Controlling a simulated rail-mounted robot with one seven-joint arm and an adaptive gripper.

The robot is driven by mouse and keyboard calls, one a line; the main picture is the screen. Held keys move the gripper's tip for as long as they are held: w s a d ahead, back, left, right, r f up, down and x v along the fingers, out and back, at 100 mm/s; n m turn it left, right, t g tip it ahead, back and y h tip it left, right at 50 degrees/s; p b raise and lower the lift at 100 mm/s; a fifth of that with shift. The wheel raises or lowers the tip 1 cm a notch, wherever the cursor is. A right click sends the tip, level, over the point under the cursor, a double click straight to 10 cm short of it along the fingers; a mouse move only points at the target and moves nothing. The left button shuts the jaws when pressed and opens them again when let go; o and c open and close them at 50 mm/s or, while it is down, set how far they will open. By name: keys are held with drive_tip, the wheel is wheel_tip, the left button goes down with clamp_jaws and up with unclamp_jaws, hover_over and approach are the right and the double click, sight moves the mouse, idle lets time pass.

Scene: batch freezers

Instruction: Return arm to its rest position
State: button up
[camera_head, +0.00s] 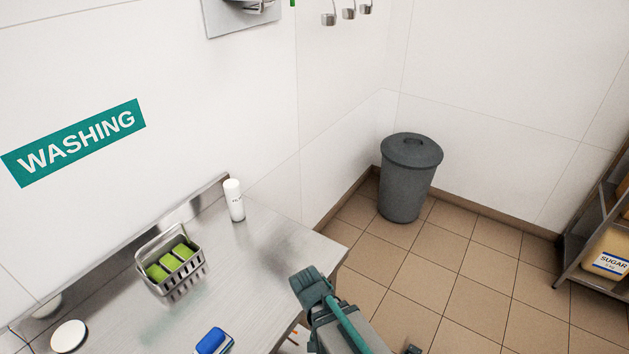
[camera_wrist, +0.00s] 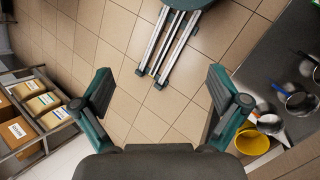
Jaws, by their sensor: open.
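In the wrist view my gripper (camera_wrist: 158,95) is open, with its two dark green fingers spread wide and nothing between them. Beyond the fingers is tiled floor. In the head view part of my arm (camera_head: 335,318) shows at the lower middle, just off the right end of the steel counter (camera_head: 270,250). The fingertips cannot be made out in the head view.
On the counter are a wire basket (camera_head: 172,266) with green sponges, a white bottle (camera_head: 234,200), a blue item (camera_head: 213,341) and a white disc (camera_head: 68,336). A grey bin (camera_head: 408,178) stands in the corner. The wrist view shows shelved boxes (camera_wrist: 40,103) and a yellow bucket (camera_wrist: 252,142).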

drive_tip(key=s+d+f+y, duration=0.1)
drive_tip(key=s+d+f, duration=0.2)
drive_tip(key=s+f, duration=0.2)
drive_tip(key=s+d+f+n+g+y+b, duration=0.1)
drive_tip(key=s+d+f, duration=0.3)
drive_tip(key=f, duration=0.8)
drive_tip(key=s+d+f+n+g+y+b, duration=0.1)
drive_tip(key=s+d+f+y, duration=0.1)
drive_tip(key=s+f, duration=0.5)
drive_tip(key=shift+s+d+f, duration=0.25)
drive_tip(key=shift+d+f, duration=0.5)
drive_tip(key=shift+d, duration=0.05)
